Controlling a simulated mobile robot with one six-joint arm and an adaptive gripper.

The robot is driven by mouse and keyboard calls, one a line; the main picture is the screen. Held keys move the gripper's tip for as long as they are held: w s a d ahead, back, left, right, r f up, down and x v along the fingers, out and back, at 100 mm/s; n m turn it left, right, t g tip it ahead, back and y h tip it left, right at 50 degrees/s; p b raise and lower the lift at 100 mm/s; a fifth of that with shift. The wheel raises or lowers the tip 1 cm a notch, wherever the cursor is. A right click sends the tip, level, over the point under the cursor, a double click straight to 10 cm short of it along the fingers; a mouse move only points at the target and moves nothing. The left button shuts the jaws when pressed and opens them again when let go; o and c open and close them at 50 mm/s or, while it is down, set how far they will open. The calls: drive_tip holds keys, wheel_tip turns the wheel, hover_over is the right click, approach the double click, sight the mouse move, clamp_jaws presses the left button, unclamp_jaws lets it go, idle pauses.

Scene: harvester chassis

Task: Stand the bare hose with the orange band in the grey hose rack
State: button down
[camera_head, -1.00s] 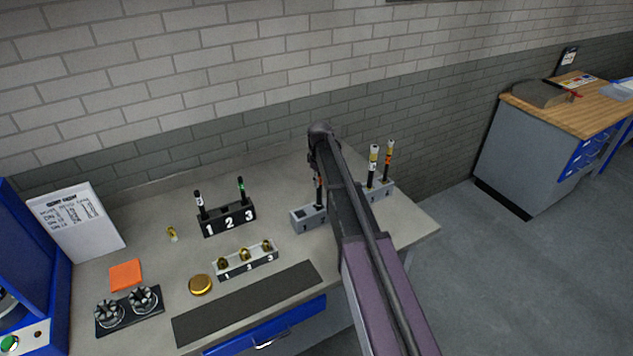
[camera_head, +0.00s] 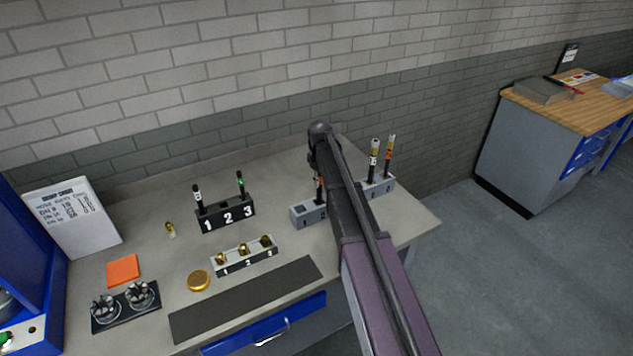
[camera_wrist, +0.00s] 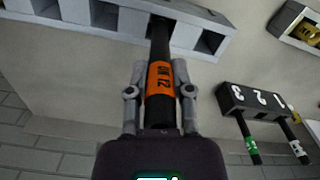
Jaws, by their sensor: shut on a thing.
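My gripper (camera_wrist: 160,92) is shut on the bare hose (camera_wrist: 160,110), a black hose with an orange band (camera_wrist: 161,75). In the head view a short piece of the hose (camera_head: 320,190) shows upright beside my arm, which hides the gripper. The grey hose rack (camera_head: 308,215) stands on the bench, partly behind my arm. In the wrist view the rack (camera_wrist: 130,5) crosses the top, with several square slots. The hose's far end is at the second slot from the rack's right end there; I cannot tell how deep it sits. The slots on both sides look empty.
Two hoses with brass-coloured tops (camera_head: 374,160) stand in the rack's right part. A black numbered rack (camera_head: 226,216) holds two hoses to the left. A white holder (camera_head: 244,256) with brass fittings and a dark mat (camera_head: 245,300) lie in front.

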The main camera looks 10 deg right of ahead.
drive_tip(key=shift+f+b, duration=0.65)
drive_tip(key=shift+f, duration=0.15)
drive_tip(key=shift+c, duration=2.2)
unclamp_jaws()
drive_tip(key=shift+w, duration=0.1)
drive_tip(key=shift+r, duration=0.2)
